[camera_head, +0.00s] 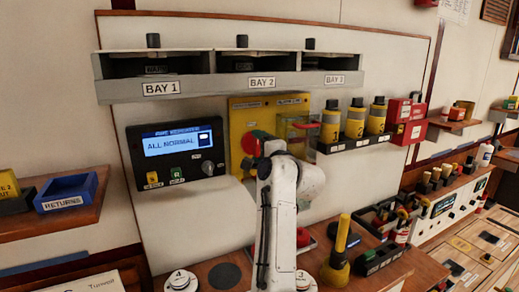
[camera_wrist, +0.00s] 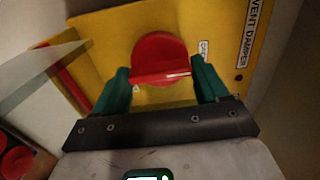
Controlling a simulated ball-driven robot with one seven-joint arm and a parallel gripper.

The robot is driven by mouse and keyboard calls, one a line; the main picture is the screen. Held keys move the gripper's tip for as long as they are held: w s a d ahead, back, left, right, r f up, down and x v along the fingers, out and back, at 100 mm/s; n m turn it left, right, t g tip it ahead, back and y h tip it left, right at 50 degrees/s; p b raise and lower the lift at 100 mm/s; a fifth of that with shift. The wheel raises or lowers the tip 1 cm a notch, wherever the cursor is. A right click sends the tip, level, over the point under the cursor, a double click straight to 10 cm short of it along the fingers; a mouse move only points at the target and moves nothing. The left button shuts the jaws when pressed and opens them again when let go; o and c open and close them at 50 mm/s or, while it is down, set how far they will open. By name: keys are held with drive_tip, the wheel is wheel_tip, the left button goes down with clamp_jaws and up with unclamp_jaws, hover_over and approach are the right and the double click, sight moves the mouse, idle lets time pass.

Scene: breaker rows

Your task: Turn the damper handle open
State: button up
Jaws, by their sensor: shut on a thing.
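The damper handle (camera_wrist: 158,56) is a red round knob with a raised bar across it, on a yellow panel (camera_wrist: 110,30) labelled VENT DAMPER. In the wrist view its bar lies nearly level, slightly tilted. My gripper (camera_wrist: 160,74) has one green finger at each end of the bar and is shut on it. In the head view, part of the red handle (camera_head: 254,142) shows on the yellow panel (camera_head: 238,116) below BAY 2.
Yellow-and-black cylinders (camera_head: 354,120) stand on a rack to the right.

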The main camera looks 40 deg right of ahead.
drive_tip(key=shift+a+f, duration=0.1)
drive_tip(key=o, duration=1.1)
drive_tip(key=shift+c, duration=0.2)
drive_tip(key=shift+s, duration=0.1)
drive_tip(key=shift+b+v, duration=0.95)
drive_tip(key=shift+v, duration=2.7)
